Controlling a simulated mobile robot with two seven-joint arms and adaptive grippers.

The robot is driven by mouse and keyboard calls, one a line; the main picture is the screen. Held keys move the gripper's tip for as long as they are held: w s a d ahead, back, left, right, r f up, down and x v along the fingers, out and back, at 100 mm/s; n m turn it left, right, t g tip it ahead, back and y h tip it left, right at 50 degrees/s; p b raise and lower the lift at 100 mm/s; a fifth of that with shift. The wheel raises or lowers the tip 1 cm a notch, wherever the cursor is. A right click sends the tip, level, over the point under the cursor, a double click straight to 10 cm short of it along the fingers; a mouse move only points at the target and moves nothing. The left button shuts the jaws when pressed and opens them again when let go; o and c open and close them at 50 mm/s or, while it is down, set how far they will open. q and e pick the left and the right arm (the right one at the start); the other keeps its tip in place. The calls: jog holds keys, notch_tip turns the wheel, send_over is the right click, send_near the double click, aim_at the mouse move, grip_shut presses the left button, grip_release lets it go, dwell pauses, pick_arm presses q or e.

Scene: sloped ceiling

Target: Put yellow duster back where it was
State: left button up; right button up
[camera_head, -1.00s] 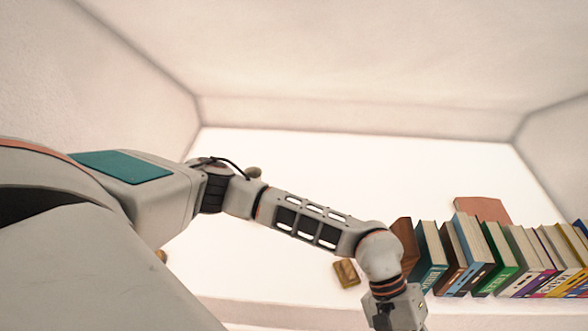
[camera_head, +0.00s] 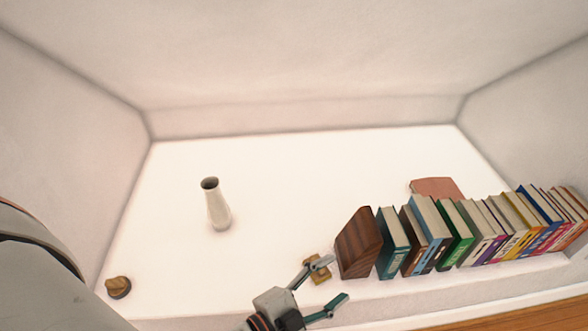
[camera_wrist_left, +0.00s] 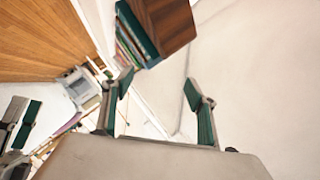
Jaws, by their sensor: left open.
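I cannot make out a yellow duster for certain in either current view. A small yellowish-brown block (camera_head: 318,270) lies on the white ledge just left of the books, partly behind a finger of my left gripper (camera_head: 338,279). That gripper is open and empty at the ledge's front, its fingers spread. The left wrist view shows the same open fingers (camera_wrist_left: 157,85) with nothing between them, below the brown wooden bookend. A part with green pads (camera_wrist_left: 28,122) at the left of that view looks like my right gripper; its opening is unclear.
A brown wooden bookend (camera_head: 360,243) and a row of books (camera_head: 452,238) fill the ledge's right side. A reddish-brown flat object (camera_head: 437,188) lies behind them. A white vase (camera_head: 217,207) stands left of centre. A brown knob-like object (camera_head: 118,287) sits front left. The ledge's middle is clear.

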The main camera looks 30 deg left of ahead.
pick_arm(q)
jog(key=s+a+f+n+g+y, duration=0.4)
jog(key=s+a+f+n, duration=0.5)
jog(key=s+a+f, duration=0.1)
jog(key=shift+s+a+f, duration=0.25)
jog(key=shift+a+f, duration=0.1)
jog(key=shift+a, duration=0.3)
